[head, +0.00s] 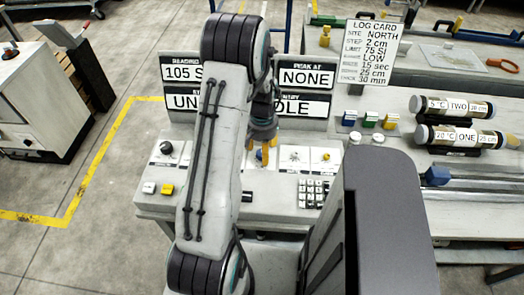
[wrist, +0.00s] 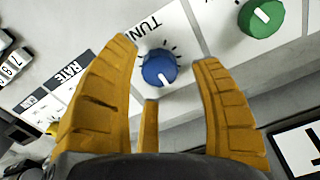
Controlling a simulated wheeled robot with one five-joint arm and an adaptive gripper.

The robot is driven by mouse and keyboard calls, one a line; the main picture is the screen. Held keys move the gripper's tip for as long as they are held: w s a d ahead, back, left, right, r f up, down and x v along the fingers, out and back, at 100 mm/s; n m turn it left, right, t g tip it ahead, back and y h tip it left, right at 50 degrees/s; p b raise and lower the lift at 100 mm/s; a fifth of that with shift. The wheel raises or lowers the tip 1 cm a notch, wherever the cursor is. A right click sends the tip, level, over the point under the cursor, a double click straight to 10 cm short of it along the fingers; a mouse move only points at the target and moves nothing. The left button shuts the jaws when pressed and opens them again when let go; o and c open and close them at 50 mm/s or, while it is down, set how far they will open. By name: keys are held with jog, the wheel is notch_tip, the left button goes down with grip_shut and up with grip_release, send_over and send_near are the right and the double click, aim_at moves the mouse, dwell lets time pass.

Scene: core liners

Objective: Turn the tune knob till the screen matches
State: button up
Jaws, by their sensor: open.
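The tune knob (wrist: 160,68) is blue with a white pointer mark and sits on a white panel under the partly hidden label "TUN". In the wrist view my gripper (wrist: 166,51) is open, with one yellow finger on each side of the knob and gaps showing. I cannot tell its height above the panel. Upright screens show "105 S" (head: 182,72), "NONE" (head: 307,78), and a lower one partly hidden by my arm, ending in "DLE" (head: 300,106).
A green knob (wrist: 262,17) is near the blue one. The console has a black knob (head: 167,148), a yellow button (head: 167,189) and a keypad (head: 313,192). A log card (head: 371,52) reads "LIMIT 75 SI" and "LOW". Labelled core tubes (head: 455,137) lie on the right bench.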

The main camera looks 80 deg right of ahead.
jog(key=shift+f, duration=0.7)
jog(key=shift+c, duration=0.2)
grip_shut()
